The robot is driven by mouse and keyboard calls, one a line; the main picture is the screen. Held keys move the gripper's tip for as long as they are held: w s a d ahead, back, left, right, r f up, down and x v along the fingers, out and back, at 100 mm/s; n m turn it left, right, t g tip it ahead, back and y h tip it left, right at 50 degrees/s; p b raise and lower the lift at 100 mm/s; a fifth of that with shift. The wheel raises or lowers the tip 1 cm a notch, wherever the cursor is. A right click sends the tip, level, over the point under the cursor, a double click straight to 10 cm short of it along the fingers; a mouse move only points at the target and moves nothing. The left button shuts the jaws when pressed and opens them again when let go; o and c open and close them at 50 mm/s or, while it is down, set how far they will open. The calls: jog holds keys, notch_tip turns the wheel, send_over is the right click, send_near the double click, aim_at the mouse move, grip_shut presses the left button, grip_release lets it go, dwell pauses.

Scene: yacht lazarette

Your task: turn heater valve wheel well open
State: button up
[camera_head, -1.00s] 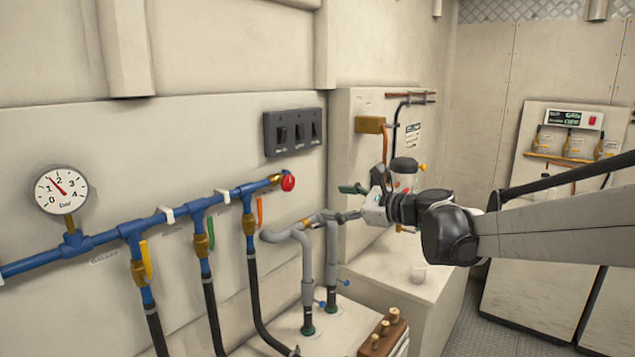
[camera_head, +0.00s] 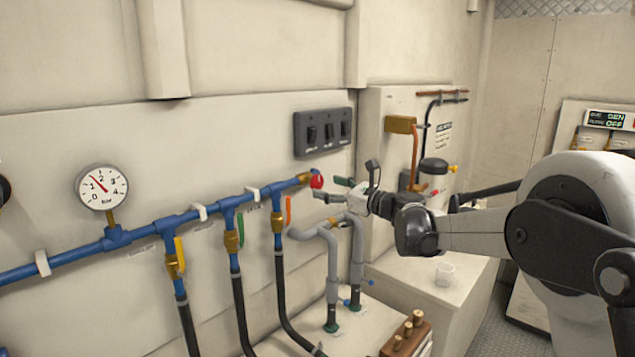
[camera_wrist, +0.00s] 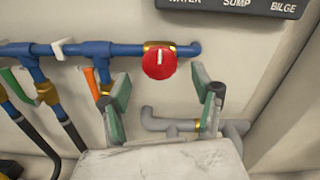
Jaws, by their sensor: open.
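The red valve wheel (camera_head: 317,181) sits at the right end of the blue pipe on the wall. It has a white mark on its face, which points up in the wrist view (camera_wrist: 159,64). My gripper (camera_head: 333,189) is open and empty, just right of the wheel in the head view. In the wrist view my gripper (camera_wrist: 162,100) has its green-padded fingers spread wide, with the wheel beyond the tips and between them. Neither finger appears to touch the wheel. Whether this wheel is the heater's cannot be read.
Grey pipes (camera_head: 327,235) run below the wheel. An orange lever (camera_head: 288,210) hangs to its left, and a switch panel (camera_head: 323,131) is above. A pressure gauge (camera_head: 102,187) stands on the pipe.

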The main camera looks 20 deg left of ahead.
aim_at(320, 184)
jog(key=x, duration=0.5)
jog(key=shift+p, duration=0.3)
jog(key=shift+d, duration=0.1)
jog(key=c, duration=1.2)
jog(key=shift+f+n+b, duration=0.1)
jog(key=shift+n+b, duration=0.2)
jog(key=n+b, duration=0.3)
jog(key=n, duration=0.1)
jog(key=n+b, duration=0.2)
jog(key=n, duration=0.5)
jog(key=shift+b, duration=0.35)
